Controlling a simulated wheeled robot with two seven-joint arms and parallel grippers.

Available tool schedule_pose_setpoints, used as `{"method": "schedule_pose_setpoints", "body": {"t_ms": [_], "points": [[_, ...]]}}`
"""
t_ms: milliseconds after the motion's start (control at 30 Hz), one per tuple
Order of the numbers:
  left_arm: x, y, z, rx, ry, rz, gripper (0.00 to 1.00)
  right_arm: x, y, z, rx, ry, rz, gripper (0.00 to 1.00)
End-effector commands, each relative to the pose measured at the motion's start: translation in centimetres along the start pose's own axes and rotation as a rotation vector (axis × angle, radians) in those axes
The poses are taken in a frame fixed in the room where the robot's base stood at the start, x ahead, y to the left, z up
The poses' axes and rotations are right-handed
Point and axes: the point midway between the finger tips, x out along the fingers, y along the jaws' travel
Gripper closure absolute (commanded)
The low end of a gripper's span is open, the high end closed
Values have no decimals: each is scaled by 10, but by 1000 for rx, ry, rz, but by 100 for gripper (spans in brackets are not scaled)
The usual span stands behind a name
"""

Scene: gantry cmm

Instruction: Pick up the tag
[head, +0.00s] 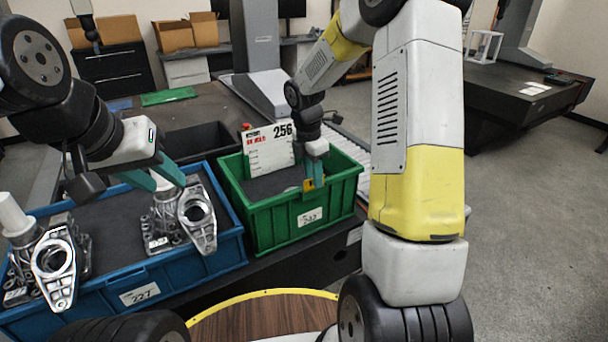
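A white tag (268,152) with a large "256" and red lettering stands tilted at the back left of the green bin (262,222). My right gripper (314,178) points down at the bin's right part, to the right of the tag and apart from it in the picture. A small yellow piece (308,185) shows at its fingertips; I cannot tell whether it is held, nor whether the fingers are open. My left gripper (158,178) is over the blue bin (190,268), beside a metal casting (196,214). Its teal fingers are apart with nothing seen between them.
The blue bin, labelled 227, holds metal castings, including one at the left (54,262). A black bin (198,140) stands behind it. A roller conveyor (350,152) runs behind the green bin. A round wooden top (262,318) with a yellow edge is in front.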

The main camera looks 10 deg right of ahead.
Motion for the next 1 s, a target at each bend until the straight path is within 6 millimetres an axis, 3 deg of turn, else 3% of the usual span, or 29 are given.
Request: {"method": "schedule_pose_setpoints", "body": {"t_ms": [100,333,500,1000], "points": [[0,0,0,0,0,0,64,10,-1,0,0,0,-1,70],[0,0,0,0,0,0,64,11,0,0,1,-1,0,70],[0,0,0,0,0,0,64,11,0,0,1,0,0,100],[0,0,0,0,0,0,64,7,0,0,1,-1,1,100]]}}
